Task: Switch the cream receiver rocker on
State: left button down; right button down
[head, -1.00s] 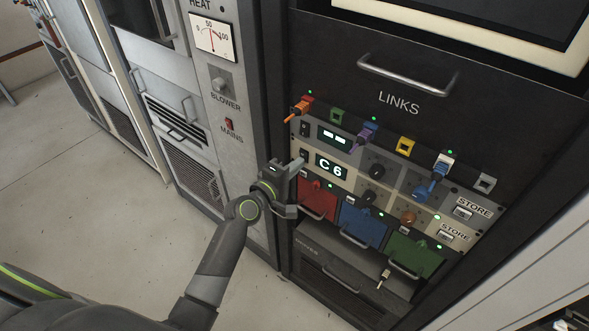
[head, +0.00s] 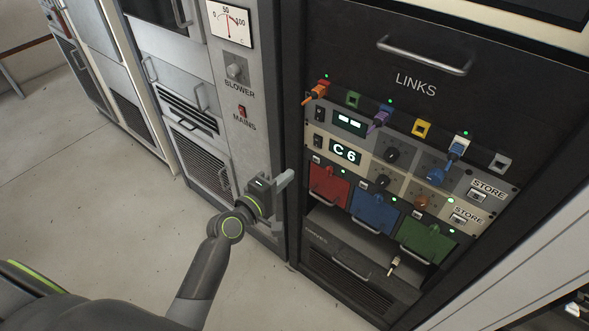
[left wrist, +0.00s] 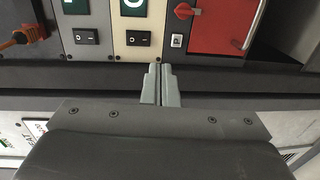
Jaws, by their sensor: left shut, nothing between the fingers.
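The cream receiver (head: 364,168) is the lower one of two in the rack, with a lit display (head: 345,152) reading C 6. Its black rocker (head: 319,142) sits at its left end. In the left wrist view the rocker (left wrist: 138,38) shows just ahead of the fingertips and a little left; its tilt is too small to tell. My left gripper (head: 284,181) is shut and empty, left of the panel and apart from the rocker. Its two fingers (left wrist: 160,75) lie together in the left wrist view. My right gripper is not in view.
The grey receiver's rocker (head: 320,114) is just above. Coloured sockets with plugged cables, and red (head: 328,188), blue (head: 374,212) and green (head: 427,241) flaps, surround the receivers. A blower cabinet (head: 250,150) stands left. A drawer (head: 365,245) is below. The floor at left is clear.

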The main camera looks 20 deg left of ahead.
pick_arm(q)
jog(key=shift+f+v, duration=0.15)
jog(key=shift+v, duration=0.8)
jog(key=shift+f+v, duration=0.15)
jog(key=shift+v, duration=0.8)
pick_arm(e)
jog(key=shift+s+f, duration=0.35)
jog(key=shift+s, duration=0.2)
